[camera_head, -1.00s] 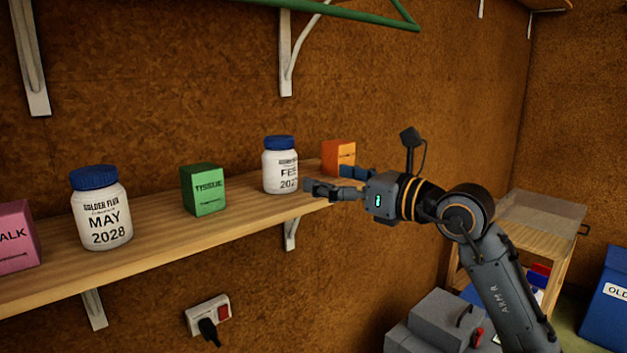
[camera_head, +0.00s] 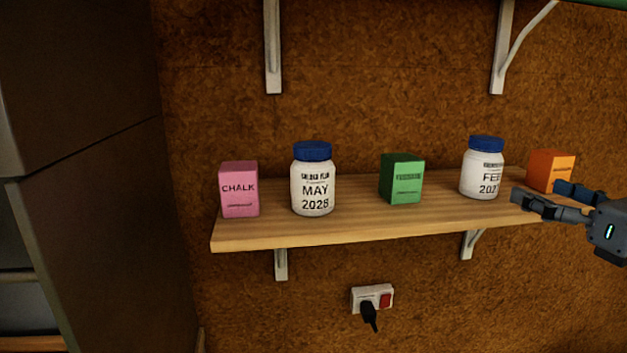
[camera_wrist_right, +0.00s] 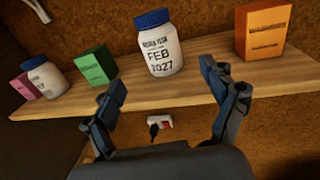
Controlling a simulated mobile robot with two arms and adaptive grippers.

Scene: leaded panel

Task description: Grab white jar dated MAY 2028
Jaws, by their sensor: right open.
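The white jar dated MAY 2028 (camera_head: 313,182) has a blue lid and stands upright on the wooden shelf, between a pink box and a green box. It also shows in the right wrist view (camera_wrist_right: 45,80), at the far left, its date not readable there. A second white jar (camera_head: 482,170) with a blue lid reads FEB 2027 in the right wrist view (camera_wrist_right: 160,48). My right gripper (camera_head: 540,196) is open and empty at the shelf's right end, in front of the FEB jar and the orange box, well right of the MAY jar. My left gripper is out of view.
The wooden shelf (camera_head: 350,222) also holds a pink CHALK box (camera_head: 239,190), a green box (camera_head: 401,178) and an orange box (camera_head: 551,170). A dark cabinet (camera_head: 90,180) stands at the left. A socket with a plug (camera_head: 371,299) is on the wall below.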

